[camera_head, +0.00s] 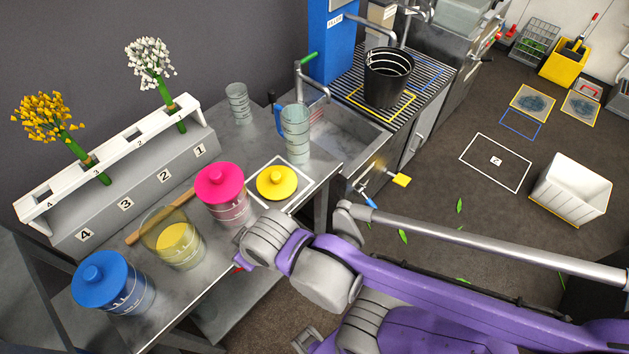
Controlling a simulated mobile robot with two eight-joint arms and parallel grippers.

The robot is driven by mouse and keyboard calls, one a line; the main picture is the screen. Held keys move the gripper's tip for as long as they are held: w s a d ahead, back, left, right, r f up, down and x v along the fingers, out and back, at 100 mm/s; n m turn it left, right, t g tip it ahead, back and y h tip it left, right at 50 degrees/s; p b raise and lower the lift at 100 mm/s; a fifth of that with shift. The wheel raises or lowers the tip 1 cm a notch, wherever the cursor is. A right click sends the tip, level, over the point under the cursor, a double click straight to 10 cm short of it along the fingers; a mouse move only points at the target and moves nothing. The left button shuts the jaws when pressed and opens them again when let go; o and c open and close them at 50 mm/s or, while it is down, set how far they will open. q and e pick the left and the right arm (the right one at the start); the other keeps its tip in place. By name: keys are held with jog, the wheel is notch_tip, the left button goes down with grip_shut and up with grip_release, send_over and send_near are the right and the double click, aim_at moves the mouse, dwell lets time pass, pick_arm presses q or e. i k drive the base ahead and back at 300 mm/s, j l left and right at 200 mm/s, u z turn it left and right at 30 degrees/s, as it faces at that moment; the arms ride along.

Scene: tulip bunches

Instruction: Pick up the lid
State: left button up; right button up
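A yellow lid (276,183) with a round knob lies on a white-outlined square on the grey workbench. Left of it stands an open glass jar (172,240) with yellow contents and no lid on it. A pink lid (220,181) sits on a jar beside the yellow lid. A blue lid (101,279) sits on a jar at the bench's near left. My purple and grey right arm comes in from the right, with a grey joint close to the bench edge, just below the yellow lid. Its gripper fingers cannot be made out clearly. My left gripper is not in view.
A numbered white rack (118,150) holds orange and white flower bunches at the back. A wooden stick lies behind the jars. A clear jug (296,131) and a ribbed glass (238,102) stand near the sink. A black bucket (388,76) stands on the drainer.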

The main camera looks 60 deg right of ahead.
aim_at(275, 182)
jog(key=z, duration=1.65)
jog(key=i+l, duration=0.4)
jog(key=l, duration=0.15)
jog(key=i+l+u, duration=0.2)
jog(key=l+u, duration=0.25)
jog(key=i+l+u, duration=0.2)
jog(key=l, duration=0.2)
jog(key=u, duration=1.2)
